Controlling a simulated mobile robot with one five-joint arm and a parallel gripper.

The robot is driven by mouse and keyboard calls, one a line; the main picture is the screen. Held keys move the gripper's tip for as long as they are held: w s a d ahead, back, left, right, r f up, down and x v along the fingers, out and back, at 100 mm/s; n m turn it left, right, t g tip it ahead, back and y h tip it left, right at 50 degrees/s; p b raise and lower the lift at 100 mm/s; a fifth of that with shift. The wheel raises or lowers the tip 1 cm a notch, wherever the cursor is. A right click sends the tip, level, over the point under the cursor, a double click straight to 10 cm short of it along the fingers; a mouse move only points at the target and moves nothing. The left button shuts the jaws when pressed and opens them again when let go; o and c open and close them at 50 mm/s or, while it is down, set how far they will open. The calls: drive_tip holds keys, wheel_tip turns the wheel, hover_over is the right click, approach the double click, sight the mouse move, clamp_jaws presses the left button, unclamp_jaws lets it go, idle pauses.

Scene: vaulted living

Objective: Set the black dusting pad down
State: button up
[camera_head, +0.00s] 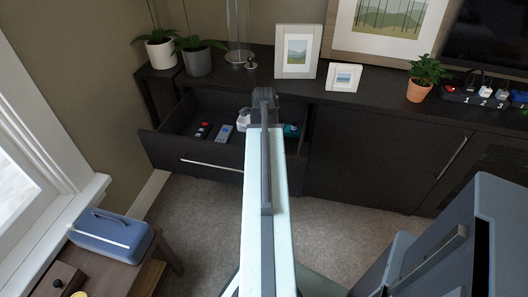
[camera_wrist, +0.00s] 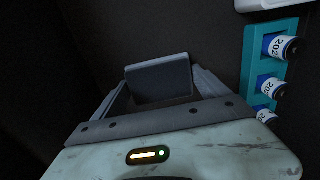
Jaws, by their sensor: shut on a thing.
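My gripper (camera_head: 264,97) is over the open dark drawer (camera_head: 163,149), at the far end of my arm in the head view. In the wrist view my gripper (camera_wrist: 163,95) is shut on a dark grey, flat rectangular block, which I take to be the black dusting pad (camera_wrist: 158,77). The pad sits between the two fingers with a dark surface behind it. I cannot tell whether it touches that surface. In the head view my arm and gripper hide the pad and part of the drawer.
The drawer holds a dark device (camera_head: 203,131), a grey-blue device (camera_head: 224,133), a white item (camera_head: 243,121) and a teal holder (camera_head: 291,130). In the wrist view the teal holder (camera_wrist: 250,75) carries labelled blue-and-white cylinders beside my gripper. Picture frames and plants stand on the cabinet top.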

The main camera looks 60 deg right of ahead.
drive_tip(key=shift+f, duration=0.25)
drive_tip(key=o, duration=1)
drive_tip(key=shift+r, duration=0.1)
drive_tip(key=shift+o, duration=0.2)
wheel_tip(320, 180, up, 12)
drive_tip(key=p, duration=1.2)
drive_tip(key=shift+r, duration=0.15)
